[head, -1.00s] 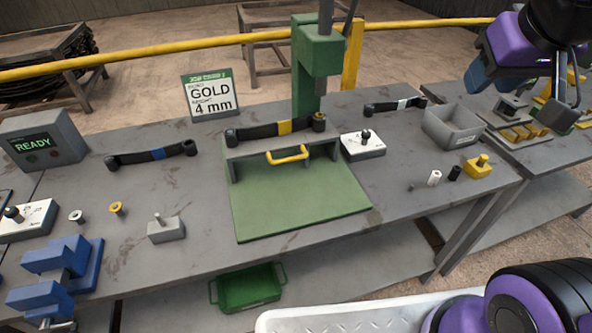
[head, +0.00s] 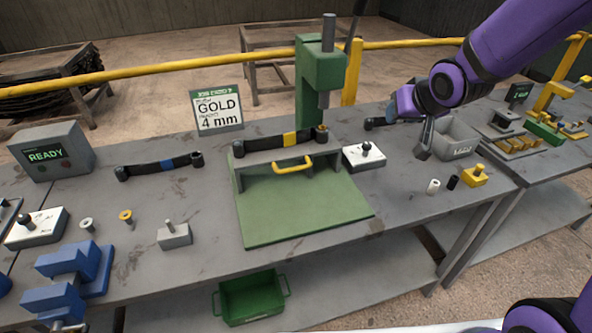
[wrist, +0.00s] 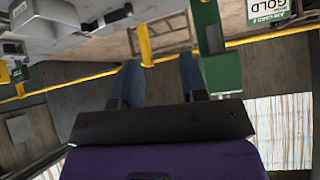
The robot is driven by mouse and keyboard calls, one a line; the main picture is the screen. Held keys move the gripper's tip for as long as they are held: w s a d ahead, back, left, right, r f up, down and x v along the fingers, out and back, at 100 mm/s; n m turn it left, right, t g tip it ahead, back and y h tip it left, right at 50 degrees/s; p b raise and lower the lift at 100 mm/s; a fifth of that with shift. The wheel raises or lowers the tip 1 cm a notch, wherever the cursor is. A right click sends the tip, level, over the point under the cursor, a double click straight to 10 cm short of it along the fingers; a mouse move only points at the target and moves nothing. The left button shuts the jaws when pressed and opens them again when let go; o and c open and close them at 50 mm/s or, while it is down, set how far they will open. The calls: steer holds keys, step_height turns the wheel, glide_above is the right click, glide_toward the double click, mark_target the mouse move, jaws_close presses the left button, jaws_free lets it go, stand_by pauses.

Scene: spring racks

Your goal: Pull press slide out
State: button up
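The press slide (head: 290,172) has a yellow handle on its raised back part. It sits at the rear of a flat green plate (head: 305,212), in front of the green press column (head: 320,80). A dark spring arm with a yellow band (head: 290,139) lies along the slide's back. My gripper (head: 424,135) is raised over the right part of the bench, right of the handle and apart from it. In the wrist view its two blue fingers (wrist: 160,85) stand apart with nothing between them. That view shows part of the green press but not the handle.
A white-topped block with a black knob (head: 364,156) stands right of the slide. A grey bin (head: 455,140) is by my gripper. A yellow block and small cylinders stand near the right edge. A grey block with a pin (head: 174,236) is left of the plate. The plate's top is clear.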

steer(key=w+a+f+y, duration=0.2)
steer(key=w+a+f, duration=0.2)
steer(key=f, duration=0.3)
steer(key=m+t+y, duration=0.5)
steer(key=m+y, duration=0.2)
steer(key=y, duration=0.2)
glide_toward(295, 169)
steer(key=shift+w+f, duration=0.3)
steer(key=shift+w, duration=0.2)
steer(key=m+t, duration=0.1)
steer(key=s+f+m+t, duration=0.1)
steer(key=m, duration=0.1)
steer(key=shift+s+f, duration=0.1)
steer(key=shift+s, duration=0.1)
steer(key=x, duration=1)
steer(key=shift+w+a, duration=0.3)
jaws_close()
